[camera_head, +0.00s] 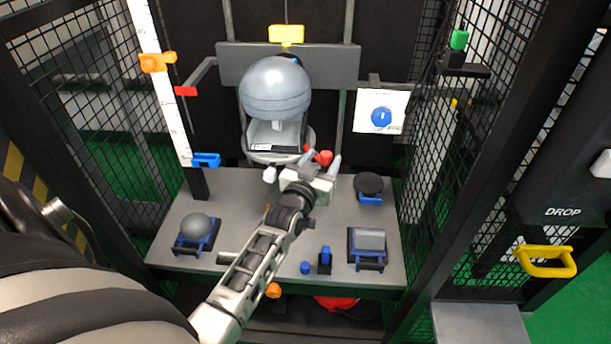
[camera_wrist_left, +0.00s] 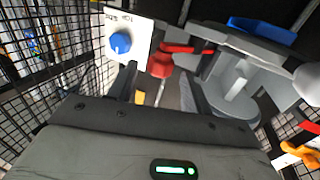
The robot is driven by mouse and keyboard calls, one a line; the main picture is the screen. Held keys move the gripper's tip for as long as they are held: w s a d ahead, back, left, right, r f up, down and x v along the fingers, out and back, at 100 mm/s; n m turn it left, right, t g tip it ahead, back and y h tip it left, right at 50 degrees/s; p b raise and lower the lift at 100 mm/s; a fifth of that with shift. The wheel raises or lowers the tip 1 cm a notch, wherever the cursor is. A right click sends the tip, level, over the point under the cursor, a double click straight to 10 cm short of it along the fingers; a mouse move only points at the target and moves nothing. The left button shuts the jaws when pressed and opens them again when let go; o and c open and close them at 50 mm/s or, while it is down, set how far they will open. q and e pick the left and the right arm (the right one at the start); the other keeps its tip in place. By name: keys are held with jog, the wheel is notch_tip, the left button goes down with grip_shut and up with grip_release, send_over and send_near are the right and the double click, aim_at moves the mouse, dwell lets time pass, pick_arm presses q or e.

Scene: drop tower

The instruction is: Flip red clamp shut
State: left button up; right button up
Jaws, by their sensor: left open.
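The red clamp shows in the head view as a red knob (camera_head: 324,157) with a small red piece beside it, at the right of the seat under the grey helmet (camera_head: 275,88). In the left wrist view the red clamp (camera_wrist_left: 160,66) has a round knob on a pale stem and a short red bar above it. My left gripper (camera_head: 303,168) is open, its fingers spread on either side of the knob as seen from the wrist. In the wrist view the left gripper (camera_wrist_left: 157,90) shows nothing between its fingertips. Contact cannot be told. My right gripper is not in view.
A white ruler post (camera_head: 165,90) stands left. A blue dial panel (camera_head: 381,112) is right. Mesh walls close both sides.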

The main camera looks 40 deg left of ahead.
pick_arm(q)
jog(key=p+v, duration=0.2)
jog(key=v, duration=0.9)
jog(key=shift+p, duration=0.4)
jog(key=shift+s+r, duration=0.1)
jog(key=shift+s, duration=0.05)
jog(key=s+d+f+m+g+h, duration=0.5)
jog(key=s+d+f, duration=0.5)
jog(key=s+d, duration=0.4)
jog(key=d+g+h, duration=0.1)
jog(key=g, duration=0.1)
jog(key=shift+s+g+h, duration=0.25)
jog(key=shift+g+h, duration=0.05)
